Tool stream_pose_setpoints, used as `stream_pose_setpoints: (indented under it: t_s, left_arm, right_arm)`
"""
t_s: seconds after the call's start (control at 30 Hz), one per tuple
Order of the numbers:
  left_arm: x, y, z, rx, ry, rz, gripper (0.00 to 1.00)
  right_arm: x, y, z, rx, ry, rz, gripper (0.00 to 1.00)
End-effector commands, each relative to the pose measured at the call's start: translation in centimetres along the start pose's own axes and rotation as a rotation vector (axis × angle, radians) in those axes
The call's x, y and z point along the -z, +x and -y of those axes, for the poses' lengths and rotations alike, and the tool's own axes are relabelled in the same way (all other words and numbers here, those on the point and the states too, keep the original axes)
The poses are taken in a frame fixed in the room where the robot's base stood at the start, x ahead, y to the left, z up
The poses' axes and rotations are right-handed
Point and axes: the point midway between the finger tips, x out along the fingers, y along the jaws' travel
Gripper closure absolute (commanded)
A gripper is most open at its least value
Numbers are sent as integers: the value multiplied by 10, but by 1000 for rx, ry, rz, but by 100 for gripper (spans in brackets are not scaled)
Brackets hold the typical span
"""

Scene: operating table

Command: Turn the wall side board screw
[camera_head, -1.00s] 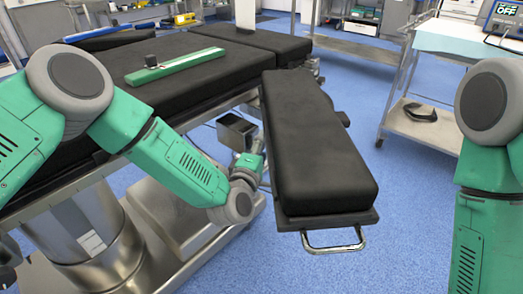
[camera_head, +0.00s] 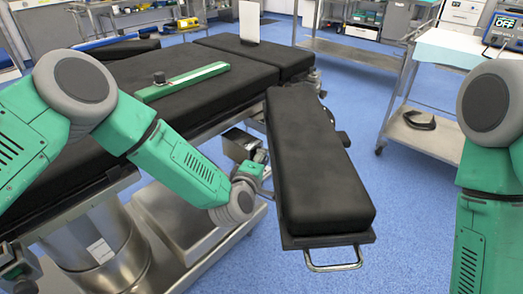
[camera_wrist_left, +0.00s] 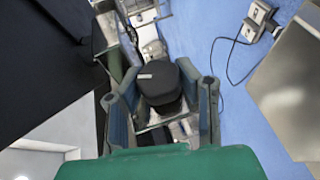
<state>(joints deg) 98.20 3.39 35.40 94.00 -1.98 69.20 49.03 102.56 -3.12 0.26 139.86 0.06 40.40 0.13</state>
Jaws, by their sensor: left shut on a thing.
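A black knob-headed screw (camera_wrist_left: 158,84) stands between the two fingers of my left gripper (camera_wrist_left: 162,100) in the left wrist view. The gripper is shut on the knob. In the head view my left arm reaches down to the near side of the black padded side board (camera_head: 312,165), on its left. The fingertips and the screw are hard to make out there. The board sticks out from the operating table (camera_head: 215,55) and has a metal handle at its front end.
A green bar (camera_head: 182,82) with a small black knob lies on the table. A metal cart (camera_head: 425,135) stands at the right. Blue floor is clear between board and cart.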

Motion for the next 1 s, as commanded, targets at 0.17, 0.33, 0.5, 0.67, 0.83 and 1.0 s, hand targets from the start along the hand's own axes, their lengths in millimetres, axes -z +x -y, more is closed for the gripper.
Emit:
stream_pose_setpoints:
  t_s: [0.17,0.33,0.5,0.67,0.83,1.0]
  left_arm:
    - [-7,-5,-3,132,52,15,100]
    - [-8,-5,0,229,93,17,100]
    - [-10,-6,4,271,108,21,100]
    - [-10,-6,6,275,108,23,100]
    - [-11,-6,6,275,108,24,61]
    - [-7,-4,4,271,108,17,47]
  right_arm:
    - [2,-35,0,0,0,0,100]
    - [3,-54,0,0,0,0,100]
    - [3,-59,0,0,0,0,100]
    - [3,-57,0,0,0,1,100]
    - [3,-57,0,0,0,1,100]
    - [3,-57,0,0,0,1,100]
